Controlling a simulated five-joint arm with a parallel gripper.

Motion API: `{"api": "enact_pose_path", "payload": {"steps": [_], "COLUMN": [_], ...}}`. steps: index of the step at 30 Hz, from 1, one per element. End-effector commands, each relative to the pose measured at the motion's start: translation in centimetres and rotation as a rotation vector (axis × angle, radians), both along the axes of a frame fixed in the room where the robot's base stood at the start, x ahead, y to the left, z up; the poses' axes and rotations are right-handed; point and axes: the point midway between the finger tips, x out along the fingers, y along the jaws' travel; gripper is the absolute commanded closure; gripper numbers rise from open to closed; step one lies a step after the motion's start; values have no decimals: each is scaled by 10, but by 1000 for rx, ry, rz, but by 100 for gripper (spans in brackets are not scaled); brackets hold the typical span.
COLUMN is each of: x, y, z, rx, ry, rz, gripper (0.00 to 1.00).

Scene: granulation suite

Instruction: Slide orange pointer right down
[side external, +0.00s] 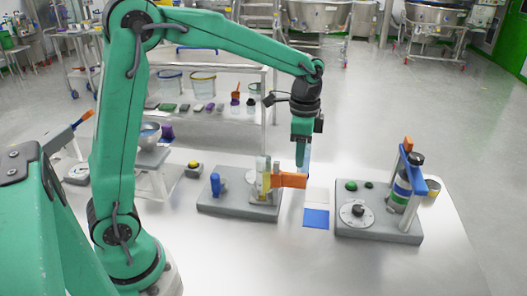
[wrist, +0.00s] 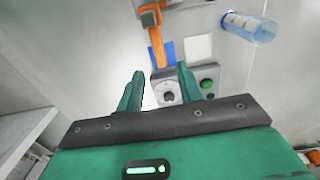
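The orange pointer (side external: 290,180) sticks out to the right from the upright fixture on the left grey block in the side view. In the wrist view an orange arm (wrist: 157,48) runs down from the top edge, ahead of my fingers. My gripper (side external: 301,160) points down just above the pointer in the side view; I cannot tell whether they touch. In the wrist view my gripper (wrist: 160,72) has its two green fingers apart with nothing held between them. A blue square (side external: 316,217) and a paler square above it lie right of the pointer.
The left grey block (side external: 235,208) carries a blue knob (side external: 215,183). A clear tube (wrist: 249,27) shows upper right in the wrist view.

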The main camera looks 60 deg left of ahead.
Motion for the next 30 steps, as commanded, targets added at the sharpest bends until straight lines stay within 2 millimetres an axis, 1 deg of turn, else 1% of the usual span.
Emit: {"api": "enact_pose_path", "payload": {"steps": [5, 11, 24, 30], "x": [0, 0, -1, 0], "y": [0, 0, 0, 0], "z": [-1, -13, -64, -76], "rx": [0, 0, 0, 0], "ry": [0, 0, 1, 0], "rz": [0, 1, 2, 2], "gripper": [64, 64, 64, 64]}}
